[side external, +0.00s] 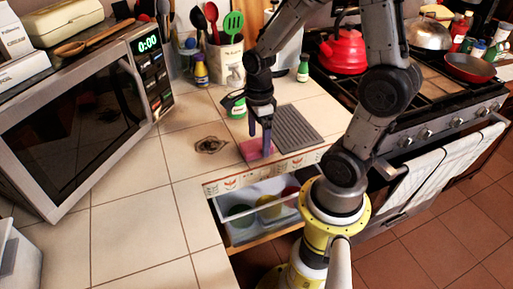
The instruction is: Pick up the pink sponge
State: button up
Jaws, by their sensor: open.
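The pink sponge (254,151) lies on the tiled counter near its front edge, left of a grey ridged mat. My gripper (260,140) points down over the sponge from above. Its fingers are apart, one on the near side and one on the far side as seen here. The fingers and the gripper body cover part of the sponge. I cannot tell whether the fingertips touch it.
The grey ridged mat (298,128) lies just right of the sponge. A green-labelled container (235,106) stands behind. An open drawer (258,208) with coloured bowls juts out below the counter edge. A microwave (85,110) stands left.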

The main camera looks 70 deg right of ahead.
jog(key=shift+f, duration=0.35)
jog(key=shift+c, duration=0.3)
jog(key=c, duration=1.3)
jog(key=shift+r, duration=0.1)
jog(key=shift+r, duration=0.6)
jog(key=s+a+r, duration=0.4)
jog(key=s+r, duration=0.7)
jog(key=s, duration=0.2)
jog(key=shift+a+r, duration=0.3)
jog(key=shift+a, duration=0.1)
